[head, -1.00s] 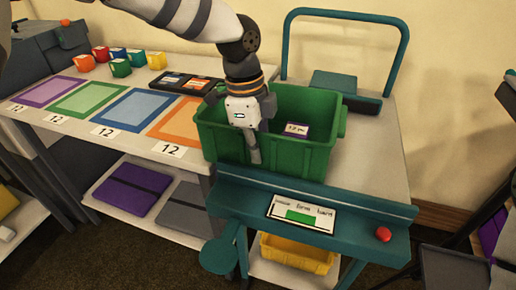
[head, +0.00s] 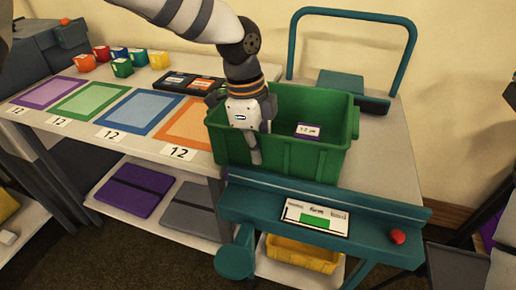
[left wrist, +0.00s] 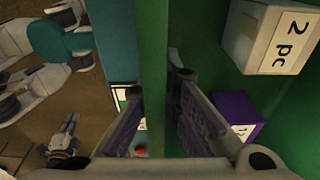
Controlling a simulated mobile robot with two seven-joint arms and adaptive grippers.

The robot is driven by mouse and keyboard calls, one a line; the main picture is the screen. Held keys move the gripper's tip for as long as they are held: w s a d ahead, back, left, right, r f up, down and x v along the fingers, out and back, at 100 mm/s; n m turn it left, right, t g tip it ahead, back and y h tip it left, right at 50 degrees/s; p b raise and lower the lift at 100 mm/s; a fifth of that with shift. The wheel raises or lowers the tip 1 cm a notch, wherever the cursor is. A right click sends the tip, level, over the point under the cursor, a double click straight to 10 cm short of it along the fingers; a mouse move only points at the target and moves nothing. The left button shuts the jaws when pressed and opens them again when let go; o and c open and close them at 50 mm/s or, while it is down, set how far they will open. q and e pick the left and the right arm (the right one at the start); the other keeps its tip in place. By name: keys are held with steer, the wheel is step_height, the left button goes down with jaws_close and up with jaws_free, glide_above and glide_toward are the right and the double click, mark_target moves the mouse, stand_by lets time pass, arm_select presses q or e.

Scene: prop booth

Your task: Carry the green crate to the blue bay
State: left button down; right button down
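The green crate (head: 290,158) stands on the teal-framed trolley. My left gripper (head: 250,145) points down at its front wall, left of the middle. In the left wrist view, the fingers of my left gripper (left wrist: 155,95) stand on either side of the green wall (left wrist: 153,50), with narrow gaps beside it, so they look open around it. Inside the crate are a white box marked "2 pc" (left wrist: 270,35) and a purple box (left wrist: 235,112). The blue bay (head: 138,110) is a blue-bordered rectangle on the long table, left of the crate, and looks empty. My right gripper is out of view.
Orange (head: 190,127), green (head: 88,99) and purple (head: 47,92) bays flank the blue one. Several coloured blocks (head: 122,67) and a black tray (head: 188,82) sit behind them. The trolley's tall teal handle (head: 405,55) rises behind the crate. A yellow bin (head: 303,254) sits below.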

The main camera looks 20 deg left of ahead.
arm_select(q)
steer(key=shift+a+f, duration=0.2)
steer(key=shift+a, duration=0.4)
steer(key=c, duration=2.1)
jaws_free()
steer(key=shift+d, duration=0.1)
steer(key=o, duration=0.4)
steer(key=shift+a, duration=0.2)
steer(key=shift+d, duration=0.2)
steer(key=shift+r, duration=0.25)
steer(key=r, duration=0.3)
steer(key=a+r, duration=0.1)
steer(key=r, duration=0.7)
steer(key=shift+a+r, duration=0.25)
